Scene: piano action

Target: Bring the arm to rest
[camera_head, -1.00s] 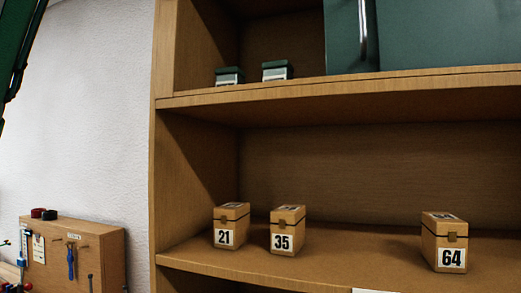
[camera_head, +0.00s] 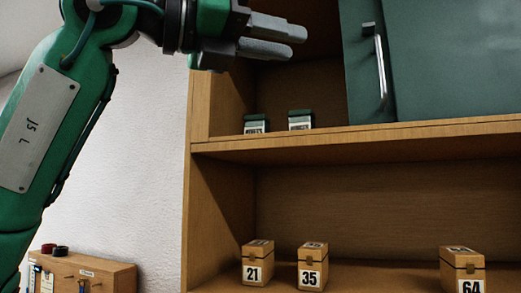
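My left arm, green with a label plate, comes in from the left. Its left gripper (camera_head: 285,37) is at the top, in front of the upper part of the wooden shelf unit (camera_head: 187,215). Its two grey fingers point right and lie close to each other, one above the other. I see nothing between them, but the angle does not show clearly whether they touch. The gripper is above and apart from the two small green-lidded boxes on the upper shelf. My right gripper is not in view.
The upper shelf holds a left green-lidded box (camera_head: 256,124), a right one (camera_head: 300,120) and a large green cabinet (camera_head: 440,60) with a metal handle. Wooden boxes 21 (camera_head: 257,263), 35 (camera_head: 312,267) and 64 (camera_head: 463,270) stand below. A tool board (camera_head: 105,275) is lower left.

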